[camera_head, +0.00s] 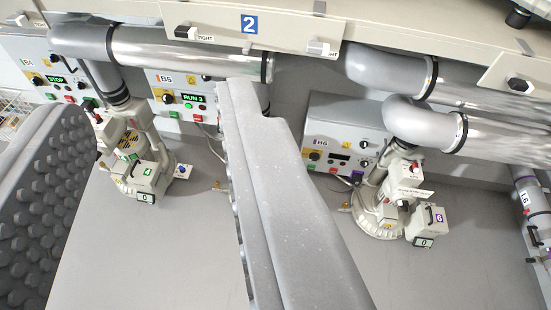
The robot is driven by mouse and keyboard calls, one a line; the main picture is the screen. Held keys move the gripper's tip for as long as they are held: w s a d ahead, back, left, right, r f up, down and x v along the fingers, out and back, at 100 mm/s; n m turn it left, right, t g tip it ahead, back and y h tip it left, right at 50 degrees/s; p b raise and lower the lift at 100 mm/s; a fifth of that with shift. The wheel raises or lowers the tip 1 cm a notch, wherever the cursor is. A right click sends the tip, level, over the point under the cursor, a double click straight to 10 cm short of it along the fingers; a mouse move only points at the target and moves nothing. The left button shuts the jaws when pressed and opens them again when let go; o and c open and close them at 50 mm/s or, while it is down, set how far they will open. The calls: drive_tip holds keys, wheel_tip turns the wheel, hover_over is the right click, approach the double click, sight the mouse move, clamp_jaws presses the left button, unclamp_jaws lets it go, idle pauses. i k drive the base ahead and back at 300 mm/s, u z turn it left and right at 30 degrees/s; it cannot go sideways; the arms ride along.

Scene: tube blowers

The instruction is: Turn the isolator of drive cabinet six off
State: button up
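Drive cabinet B6 (349,121) is a pale box on the right half of the view, behind the pipes, with a purple mark and the label B6. A black knob on a yellow plate (314,155) at its lower left looks like its isolator; its exact setting is too small to tell. The small display beside it looks dark. My gripper (157,102) is open and empty, its two grey fingers wide apart. The studded finger is at the left edge; the other crosses the middle, left of cabinet B6. Neither finger appears to touch the cabinet.
Cabinet B5 (186,81) shows RUN 3 and cabinet B4 (30,47) shows STOP. Blower 6 (380,211) stands below right of B6, blower 4 (140,172) at left. Grey floor is clear lower down.

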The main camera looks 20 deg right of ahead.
sight(313, 156)
drive_tip(key=u, duration=1.85)
drive_tip(key=k, duration=1.35)
drive_tip(key=z, duration=2)
drive_tip(key=i, duration=1)
